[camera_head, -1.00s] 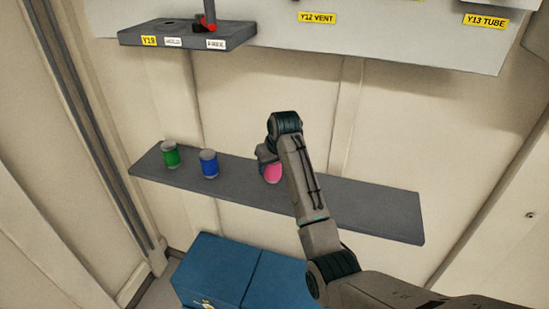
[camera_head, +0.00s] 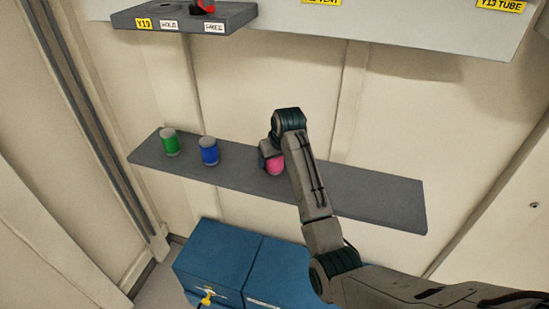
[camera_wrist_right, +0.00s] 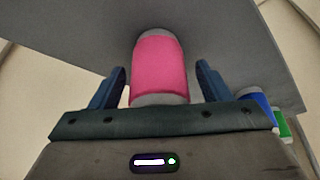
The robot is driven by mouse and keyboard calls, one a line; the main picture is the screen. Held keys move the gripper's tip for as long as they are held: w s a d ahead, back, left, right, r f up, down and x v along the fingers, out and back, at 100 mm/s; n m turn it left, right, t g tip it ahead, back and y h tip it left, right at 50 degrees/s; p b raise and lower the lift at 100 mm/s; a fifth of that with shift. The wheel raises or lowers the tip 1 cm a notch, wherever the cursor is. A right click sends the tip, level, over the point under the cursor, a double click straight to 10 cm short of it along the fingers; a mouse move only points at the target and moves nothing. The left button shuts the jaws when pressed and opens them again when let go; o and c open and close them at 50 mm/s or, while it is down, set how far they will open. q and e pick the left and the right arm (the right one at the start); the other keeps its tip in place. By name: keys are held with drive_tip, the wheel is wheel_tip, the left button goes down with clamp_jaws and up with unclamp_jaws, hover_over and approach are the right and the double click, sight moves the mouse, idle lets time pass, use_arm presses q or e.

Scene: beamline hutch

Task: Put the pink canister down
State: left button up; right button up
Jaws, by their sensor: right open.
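The pink canister (camera_head: 276,165) is at the grey wall shelf (camera_head: 370,199), to the right of the blue canister. My right gripper (camera_head: 268,160) is at it, partly hidden behind my own arm in the head view. In the right wrist view the pink canister (camera_wrist_right: 160,68), with grey ends, lies between the two blue fingers of my right gripper (camera_wrist_right: 163,85). The fingers stand apart with a gap on each side of it. It appears upright against the shelf surface. My left gripper is out of view.
A green canister (camera_head: 170,142) and a blue canister (camera_head: 209,151) stand on the shelf's left part. The shelf's right part is clear. Above hangs a smaller grey shelf (camera_head: 185,18) with a red-topped item. Blue cabinets (camera_head: 217,259) stand below.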

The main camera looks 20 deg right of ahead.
drive_tip(key=shift+w, duration=0.1)
drive_tip(key=shift+r+b, duration=0.4)
drive_tip(key=shift+b, duration=0.05)
drive_tip(key=b+v, duration=0.3)
drive_tip(key=v, duration=0.2)
drive_tip(key=shift+s+d+r, duration=0.1)
drive_tip(key=shift+s+r, duration=0.05)
drive_tip(key=shift+s, duration=0.05)
use_arm(q)
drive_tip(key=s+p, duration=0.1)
drive_tip(key=p, duration=0.3)
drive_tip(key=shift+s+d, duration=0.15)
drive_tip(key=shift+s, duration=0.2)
use_arm(e)
drive_tip(key=v, duration=0.5)
drive_tip(key=shift+s+r, duration=0.1)
drive_tip(key=shift+r, duration=0.2)
drive_tip(key=shift+f, duration=0.1)
